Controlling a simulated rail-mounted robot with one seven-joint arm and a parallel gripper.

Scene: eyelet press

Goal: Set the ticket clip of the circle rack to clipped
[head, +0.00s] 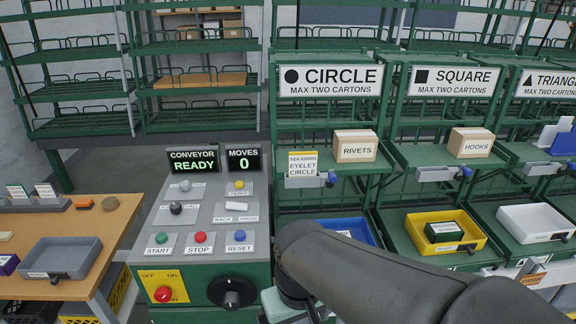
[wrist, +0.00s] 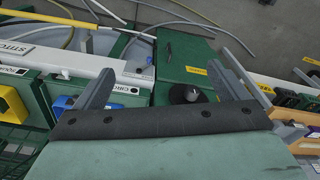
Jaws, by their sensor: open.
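The circle rack stands under the CIRCLE sign (head: 330,80) in the head view. A ticket (head: 302,164) reading "EYELET CIRCLE" stands at the left of its upper shelf's front edge. The small blue ticket clip (head: 331,180) sits on that edge, just right of the ticket. I cannot tell its clip position. My dark arm crosses the lower right, below the clip, and my gripper is mostly hidden there. In the wrist view my gripper (wrist: 165,68) is open, its two fingers wide apart with nothing held between them. It is apart from the clip.
A RIVETS carton (head: 356,146) sits right of the clip, and a blue tray (head: 346,231) is on the shelf below. The control console (head: 205,215) stands left of the rack. The square rack's yellow tray (head: 465,233) is to the right. A wooden table (head: 85,222) is far left.

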